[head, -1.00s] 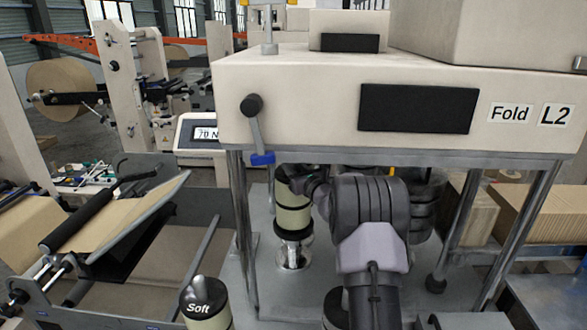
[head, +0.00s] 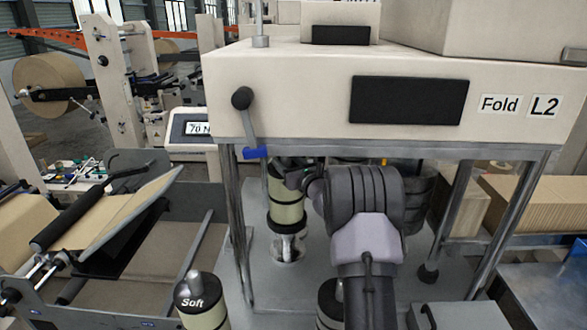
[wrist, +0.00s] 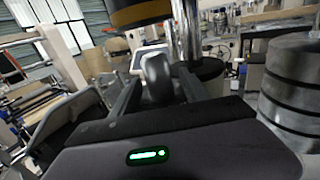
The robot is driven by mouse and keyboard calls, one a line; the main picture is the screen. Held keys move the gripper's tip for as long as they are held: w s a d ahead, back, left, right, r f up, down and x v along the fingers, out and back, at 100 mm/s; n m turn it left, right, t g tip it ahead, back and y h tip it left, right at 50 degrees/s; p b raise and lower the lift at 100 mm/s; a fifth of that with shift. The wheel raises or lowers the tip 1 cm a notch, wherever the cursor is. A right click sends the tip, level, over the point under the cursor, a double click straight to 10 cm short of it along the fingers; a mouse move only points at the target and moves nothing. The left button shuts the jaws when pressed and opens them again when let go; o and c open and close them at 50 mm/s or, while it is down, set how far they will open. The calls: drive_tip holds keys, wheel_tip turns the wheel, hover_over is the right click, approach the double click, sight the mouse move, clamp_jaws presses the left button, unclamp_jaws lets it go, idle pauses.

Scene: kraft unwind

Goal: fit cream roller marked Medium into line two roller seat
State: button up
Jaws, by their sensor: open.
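A cream roller (head: 287,207) with dark end bands stands upright under the housing marked Fold L2, its label not readable. A shiny metal base (head: 288,246) is directly below it; I cannot tell whether it is fully seated. My gripper (head: 304,178) is open beside the upper end of this roller, its fingers partly hidden by my wrist. In the wrist view, my open fingers (wrist: 157,90) reach forward with a rounded grey shape between them; whether they touch it is unclear. Another cream roller marked Soft (head: 203,305) stands at the front left.
The housing (head: 300,90) hangs low over my arm, carried on metal legs (head: 232,225). A dark tray-like frame (head: 150,255) lies left. Cardboard stacks (head: 530,205) stand right.

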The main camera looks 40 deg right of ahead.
drive_tip(key=s+a+b, duration=0.1)
drive_tip(key=s, duration=1)
drive_tip(key=shift+s+a, duration=0.15)
drive_tip(key=shift+a, duration=0.05)
